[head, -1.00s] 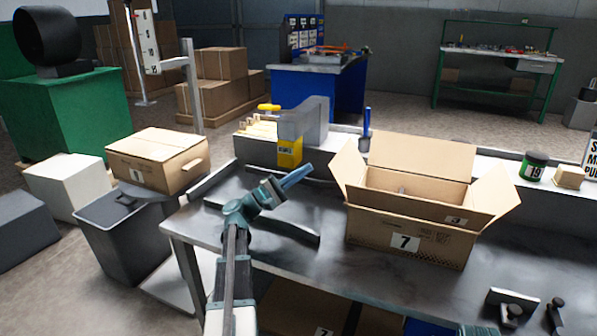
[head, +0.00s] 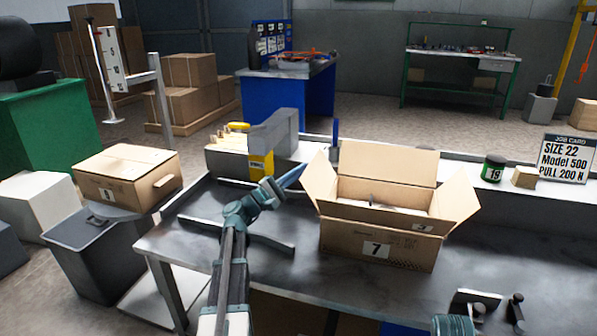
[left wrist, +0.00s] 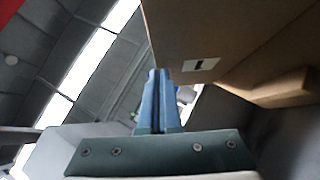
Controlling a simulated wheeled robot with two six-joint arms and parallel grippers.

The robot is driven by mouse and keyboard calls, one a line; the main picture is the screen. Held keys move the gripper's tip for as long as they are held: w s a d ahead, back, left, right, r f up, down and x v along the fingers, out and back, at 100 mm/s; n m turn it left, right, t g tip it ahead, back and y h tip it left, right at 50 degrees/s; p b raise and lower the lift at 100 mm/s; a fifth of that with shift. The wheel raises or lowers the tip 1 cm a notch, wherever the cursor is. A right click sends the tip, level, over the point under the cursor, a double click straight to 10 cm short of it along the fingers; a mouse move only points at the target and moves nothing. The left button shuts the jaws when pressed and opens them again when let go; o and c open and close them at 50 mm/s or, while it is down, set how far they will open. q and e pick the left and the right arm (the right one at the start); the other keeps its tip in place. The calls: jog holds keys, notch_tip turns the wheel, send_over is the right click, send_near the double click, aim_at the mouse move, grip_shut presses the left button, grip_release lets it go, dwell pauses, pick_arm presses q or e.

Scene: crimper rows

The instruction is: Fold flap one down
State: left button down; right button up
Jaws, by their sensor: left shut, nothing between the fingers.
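An open cardboard box (head: 350,243) labelled 7 stands on the grey bench. Its back flap (head: 388,162) stands up, and its left flap (head: 320,183) and right flap (head: 457,200) splay outward. The front flap (head: 375,215) bears a small label. My left gripper (head: 301,169) is shut and empty, with its blue fingertips close to the outer side of the left flap; I cannot tell whether they touch. In the left wrist view, the shut fingers (left wrist: 155,72) point towards a cardboard face (left wrist: 225,30) with a white label whose dark stroke looks like a 1.
A yellow and grey machine (head: 260,165) stands behind my left gripper. A dark green jar (head: 493,169), a small block (head: 524,177) and a job card (head: 566,158) stand right of the box. A closed carton (head: 125,178) sits at the left.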

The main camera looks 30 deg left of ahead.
pick_arm(q)
notch_tip(320, 180, up, 5)
jog(key=m+g+p, duration=0.5)
jog(key=m+p, duration=0.1)
jog(key=p, duration=0.8)
send_over(319, 183)
jog(key=shift+f+y, duration=0.15)
jog(key=shift+y, duration=0.25)
jog(key=w+d+f+m+g+y+p, duration=0.1)
jog(key=d+f+m+g+y+p, duration=0.1)
jog(key=d+m+y+p, duration=0.1)
jog(key=w+d+f+m+g+y+p, duration=0.1)
jog(key=d+m+g+y+p, duration=0.2)
jog(key=d+y+p, duration=0.2)
jog(key=shift+w+d+f+m+p, duration=0.4)
jog(key=shift+d+p, duration=0.4)
jog(key=shift+d, duration=0.45)
jog(key=shift+r+p, duration=0.8)
jog(key=shift+p, duration=0.05)
